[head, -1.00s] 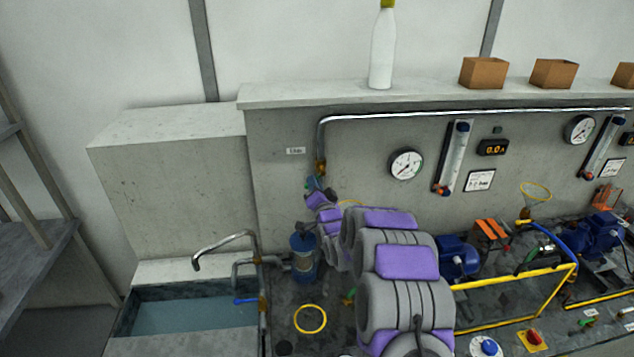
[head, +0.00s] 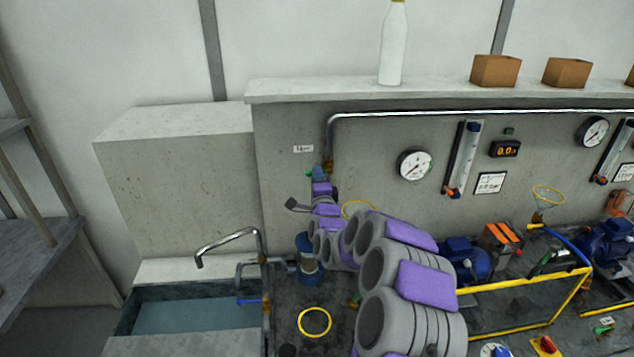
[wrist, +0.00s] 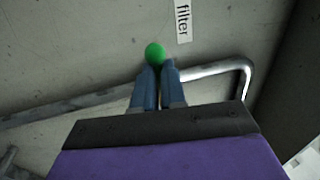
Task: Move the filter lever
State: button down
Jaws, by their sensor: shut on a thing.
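The filter lever shows its green knob (wrist: 154,52) in the wrist view, just beyond my fingertips. My gripper (wrist: 158,68) is shut on the lever, its two blue-grey fingers close together. The lever's shaft is hidden by the fingers. A white label (wrist: 183,20) reading "filter" is on the wall just right of the knob. In the head view my gripper (head: 317,172) is at the wall, beside the left end of the metal pipe and below the small label (head: 303,149).
A metal pipe (head: 450,114) runs along the wall, with a gauge (head: 414,165) to the right. Below my wrist stands a blue canister (head: 307,272). A sink (head: 190,317) with a tap is at lower left. Pumps and yellow rails fill the right side.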

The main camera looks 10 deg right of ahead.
jog(key=shift+d+f, duration=0.1)
jog(key=shift+f, duration=0.1)
dwell(0.4)
jog(key=c, duration=1.2)
grip_release()
jog(key=shift+r, duration=0.15)
jog(key=shift+s, duration=0.1)
jog(key=shift+s+f+p, duration=0.6)
jog(key=shift+s+p, duration=0.35)
jog(key=shift+s, duration=1.85)
jog(key=shift+s+f+p, duration=0.6)
jog(key=shift+s+p, duration=0.3)
jog(key=shift+s, duration=1.85)
jog(key=shift+s+f+p, duration=0.6)
jog(key=shift+s+p, duration=0.35)
jog(key=shift+s, duration=1.85)
jog(key=shift+c, duration=0.3)
